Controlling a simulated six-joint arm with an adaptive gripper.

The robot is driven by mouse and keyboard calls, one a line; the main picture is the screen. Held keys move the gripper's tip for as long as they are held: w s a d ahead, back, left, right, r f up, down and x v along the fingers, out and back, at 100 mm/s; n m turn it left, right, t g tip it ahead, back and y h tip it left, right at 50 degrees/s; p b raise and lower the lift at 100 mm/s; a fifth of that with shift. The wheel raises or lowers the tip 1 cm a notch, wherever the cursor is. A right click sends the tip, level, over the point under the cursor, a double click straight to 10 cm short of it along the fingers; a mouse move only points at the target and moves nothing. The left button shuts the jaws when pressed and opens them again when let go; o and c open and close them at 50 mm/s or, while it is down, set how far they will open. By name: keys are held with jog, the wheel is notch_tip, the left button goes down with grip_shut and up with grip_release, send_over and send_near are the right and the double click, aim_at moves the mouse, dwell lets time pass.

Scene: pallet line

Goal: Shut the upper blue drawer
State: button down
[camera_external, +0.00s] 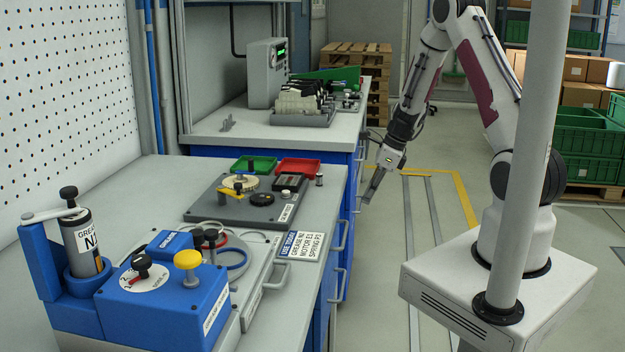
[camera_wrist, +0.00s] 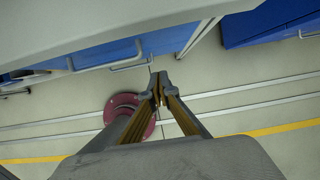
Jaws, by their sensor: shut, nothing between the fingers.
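The upper blue drawer (camera_external: 336,238) is in the near bench, under the worktop edge, with a grey bar handle (camera_external: 344,234). It is seen nearly edge-on, so how far it stands out is hard to tell. A lower handle (camera_external: 339,286) shows below. My gripper (camera_external: 369,194) is shut and empty, pointing down beyond the drawer handles, near the far end of the near bench. In the wrist view my fingertips (camera_wrist: 160,82) are together, close to a blue front with a bar handle (camera_wrist: 128,62), and appear apart from it.
The grey worktop (camera_wrist: 130,22) overhangs the blue fronts. Another blue cabinet (camera_wrist: 265,22) stands beyond a gap. A green tray (camera_external: 253,165), a red tray (camera_external: 298,167) and a fixture plate (camera_external: 240,208) lie on the bench. The floor (camera_external: 385,260) beside the bench is clear.

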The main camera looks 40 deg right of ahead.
jog(key=shift+v, duration=0.75)
jog(key=shift+n, duration=0.3)
jog(key=s+a+r+n+t+h, duration=0.1)
jog(key=s+a+r+n, duration=0.2)
jog(key=s+r+n, duration=1)
jog(key=s+a+r+n+t+h, duration=0.1)
jog(key=s+a+r+n+h, duration=0.1)
jog(key=s+r+n, duration=1.1)
jog(key=shift+s+a+r, duration=0.7)
jog(key=shift+s+r, duration=0.05)
jog(key=shift+r, duration=0.15)
